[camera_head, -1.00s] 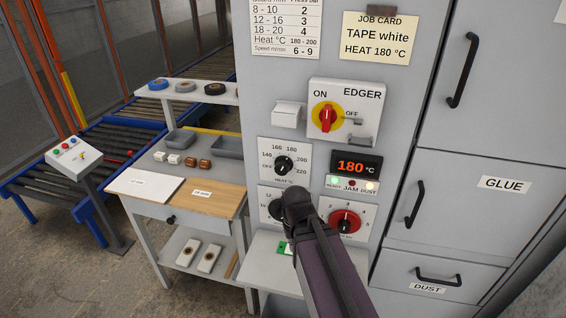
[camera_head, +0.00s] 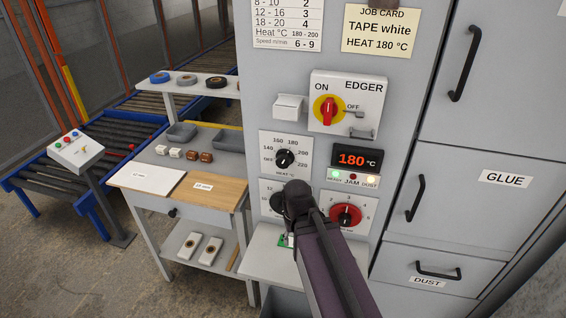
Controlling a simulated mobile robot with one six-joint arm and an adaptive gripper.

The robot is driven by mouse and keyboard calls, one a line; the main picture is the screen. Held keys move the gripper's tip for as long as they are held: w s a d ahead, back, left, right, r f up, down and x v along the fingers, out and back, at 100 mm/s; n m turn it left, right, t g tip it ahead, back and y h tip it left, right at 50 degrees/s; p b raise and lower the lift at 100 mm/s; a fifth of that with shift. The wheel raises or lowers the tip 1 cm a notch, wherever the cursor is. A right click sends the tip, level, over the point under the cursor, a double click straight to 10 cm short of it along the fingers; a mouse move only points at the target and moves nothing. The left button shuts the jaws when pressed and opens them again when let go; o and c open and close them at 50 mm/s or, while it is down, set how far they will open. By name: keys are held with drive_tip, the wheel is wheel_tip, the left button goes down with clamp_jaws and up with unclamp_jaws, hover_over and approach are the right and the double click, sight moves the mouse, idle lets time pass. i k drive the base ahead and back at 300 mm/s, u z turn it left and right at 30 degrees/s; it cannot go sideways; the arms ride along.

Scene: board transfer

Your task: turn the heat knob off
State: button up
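The heat knob (camera_head: 284,159) is a black dial on a white plate marked OFF, 140, 160, 180, 200, 220 and HEAT °C. Its white pointer mark is too small to read surely, but it seems to point up and right, away from OFF. The display (camera_head: 357,159) beside it reads 180 °C in orange. My arm rises from the bottom and ends just below the heat plate, in front of a lower dial (camera_head: 277,202) that it partly covers.
A red knob (camera_head: 345,215) sits just right of my arm. Above is the EDGER switch (camera_head: 328,110), a red handle on yellow, pointing up. A small shelf (camera_head: 262,255) juts out below the dials. A workbench (camera_head: 140,205) stands to the left.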

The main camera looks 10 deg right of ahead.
sight(285, 157)
drive_tip(key=u, duration=1.2)
drive_tip(key=k, duration=0.7)
drive_tip(key=z, duration=1.45)
